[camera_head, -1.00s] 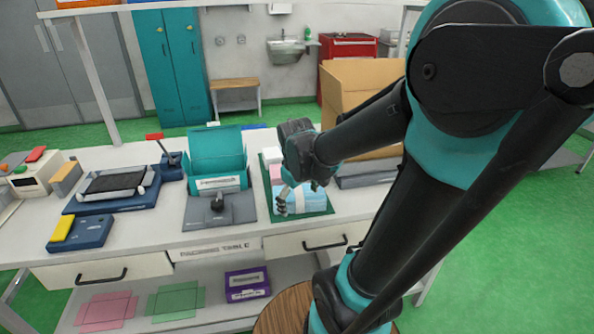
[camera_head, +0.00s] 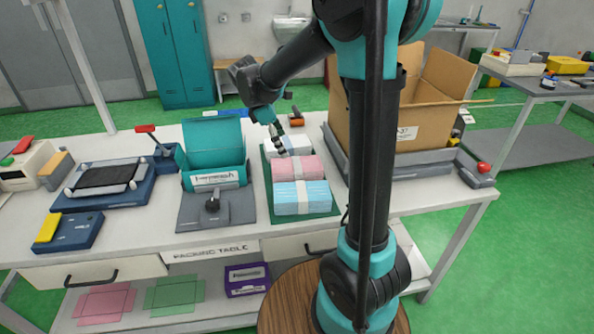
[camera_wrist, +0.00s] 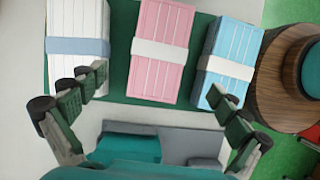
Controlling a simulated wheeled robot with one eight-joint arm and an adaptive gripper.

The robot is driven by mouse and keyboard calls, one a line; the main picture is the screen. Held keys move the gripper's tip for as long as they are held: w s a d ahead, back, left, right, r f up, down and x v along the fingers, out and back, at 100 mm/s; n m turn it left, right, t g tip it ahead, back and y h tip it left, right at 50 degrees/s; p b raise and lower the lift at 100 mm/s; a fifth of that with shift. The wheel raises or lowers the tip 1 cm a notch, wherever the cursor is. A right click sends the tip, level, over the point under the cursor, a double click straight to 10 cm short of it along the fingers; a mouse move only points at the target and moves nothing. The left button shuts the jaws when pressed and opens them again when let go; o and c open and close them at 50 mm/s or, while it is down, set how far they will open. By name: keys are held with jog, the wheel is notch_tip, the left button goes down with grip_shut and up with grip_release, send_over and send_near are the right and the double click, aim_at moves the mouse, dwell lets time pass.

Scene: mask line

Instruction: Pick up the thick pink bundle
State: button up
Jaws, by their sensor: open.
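The thick pink bundle (camera_head: 297,174) lies on a green mat (camera_head: 330,212) on the packing table, with a white band around it. It sits between a light blue bundle (camera_head: 302,197) and a white bundle (camera_head: 290,147). In the wrist view the pink bundle (camera_wrist: 161,50) is at upper centre, between the white bundle (camera_wrist: 77,45) and the blue bundle (camera_wrist: 229,62). My gripper (camera_head: 280,146) is near the white and pink bundles in the head view. In the wrist view its open, empty fingers (camera_wrist: 158,103) are spread apart, with the pink bundle ahead between them.
A teal box on a grey stand (camera_head: 217,203) is left of the mat. A large open cardboard box (camera_head: 432,105) stands on the right, beyond my arm. A blue device with a yellow block (camera_head: 69,233) is farther left.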

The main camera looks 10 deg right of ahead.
aim_at(296, 164)
jog(key=x, duration=0.5)
jog(key=shift+x, duration=2.75)
jog(key=shift+w+d+r, duration=0.15)
jog(key=c, duration=1.2)
